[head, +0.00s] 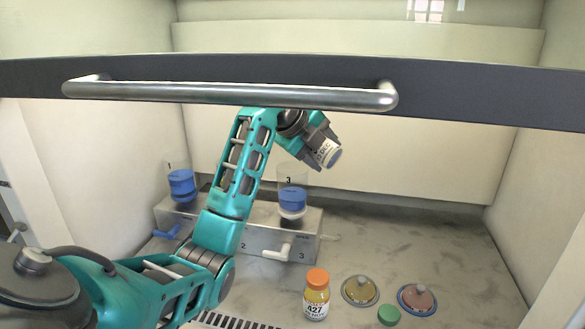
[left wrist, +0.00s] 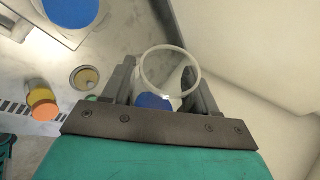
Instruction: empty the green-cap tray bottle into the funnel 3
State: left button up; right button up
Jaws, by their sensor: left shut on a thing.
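My left gripper (head: 318,147) is shut on a clear bottle with a white label (head: 325,152). It holds the bottle tilted, above and to the right of funnel 3 (head: 291,197). In the left wrist view the bottle's round rim (left wrist: 168,50) shows between the fingers, with a blue patch (left wrist: 153,102) below it. No cap shows on this bottle. Funnel 3 is a clear cup with blue in it on the grey block; a blue-filled cup shows at the wrist view's top left (left wrist: 72,8). A green cap (head: 388,315) lies on the bench. My right gripper is not in view.
An orange-capped bottle (head: 316,296) stands in front of the block (head: 270,242). A yellowish disc (head: 360,290) and a blue-rimmed pinkish disc (head: 417,299) lie to its right. Funnel 1 (head: 182,184) is at left. The sash handle (head: 230,96) crosses the top. Bench is bare at right.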

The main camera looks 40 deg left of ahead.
pick_arm(q)
jog(key=shift+f+h, duration=0.15)
jog(key=shift+h, duration=0.15)
jog(key=shift+a+r+n+h, duration=0.4)
jog(key=shift+a+h, duration=0.1)
jog(key=shift+h, duration=0.1)
dwell(0.5)
jog(key=shift+a+r+n+t+h, duration=0.1)
jog(key=shift+r+n+t+h, duration=0.1)
jog(key=shift+r+n+h, duration=0.35)
jog(key=shift+r+n+t+h, duration=0.2)
jog(key=shift+n+h, duration=0.05)
jog(key=shift+h, duration=0.5)
dwell(1.0)
jog(key=shift+s+a+r+n+t+h, duration=0.15)
jog(key=shift+r+n+h, duration=0.1)
jog(key=shift+h, duration=0.25)
jog(key=shift+w+a+r+n+t+h, duration=0.15)
jog(key=shift+r+n+h, duration=0.1)
jog(key=shift+h, duration=0.25)
dwell(0.5)
jog(key=shift+s+a+r+n+h, duration=0.15)
jog(key=shift+r+n+h, duration=0.1)
jog(key=shift+n+h, duration=0.3)
dwell(0.7)
jog(key=shift+a+r+n+t+h+b, duration=0.35)
jog(key=shift+n+t+h+b, duration=0.35)
jog(key=shift+b, duration=0.25)
dwell(0.6)
